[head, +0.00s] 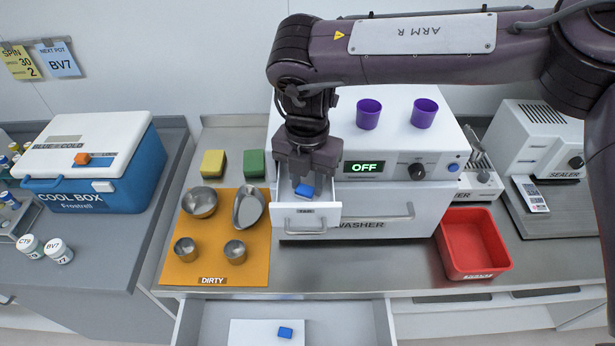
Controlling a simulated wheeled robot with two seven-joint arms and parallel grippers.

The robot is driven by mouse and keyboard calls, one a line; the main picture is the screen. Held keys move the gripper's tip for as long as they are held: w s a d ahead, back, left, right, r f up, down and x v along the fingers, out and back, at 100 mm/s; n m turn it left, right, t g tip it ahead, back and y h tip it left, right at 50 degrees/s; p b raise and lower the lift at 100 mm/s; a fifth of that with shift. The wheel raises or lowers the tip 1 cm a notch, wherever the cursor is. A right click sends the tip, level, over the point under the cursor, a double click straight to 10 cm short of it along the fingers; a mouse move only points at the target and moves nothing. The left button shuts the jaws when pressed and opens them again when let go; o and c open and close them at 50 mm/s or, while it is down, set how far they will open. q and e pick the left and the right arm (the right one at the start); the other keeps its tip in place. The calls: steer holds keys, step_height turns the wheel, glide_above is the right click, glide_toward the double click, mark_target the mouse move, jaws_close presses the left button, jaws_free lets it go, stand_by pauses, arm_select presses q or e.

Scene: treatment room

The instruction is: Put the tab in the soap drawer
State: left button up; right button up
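The soap drawer (306,222) is pulled out from the left of the washer (380,205) front. A blue tab (304,190) shows at the drawer's opening, right below my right gripper (307,181). The gripper points down over the drawer. I cannot tell whether its fingers grip this tab or stand apart around it, nor whether the tab touches the drawer floor. Another blue tab (285,332) lies on a white sheet or box (250,333) in the open lower drawer (205,318). My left gripper is not in view.
An orange mat (215,268) marked DIRTY bears metal bowls and cups. Yellow (213,163) and green (254,163) sponges lie behind it. A red tray (472,243) stands right, two purple cups (368,113) (424,112) on the washer. The counter before the washer is clear.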

mark_target(307, 185)
steer(key=o, duration=0.4)
steer(key=shift+w, duration=0.1)
steer(key=shift+o, duration=0.2)
steer(key=shift+r, duration=0.1)
step_height(307, 185, up, 12)
steer(key=b, duration=0.1)
steer(key=shift+b, duration=0.35)
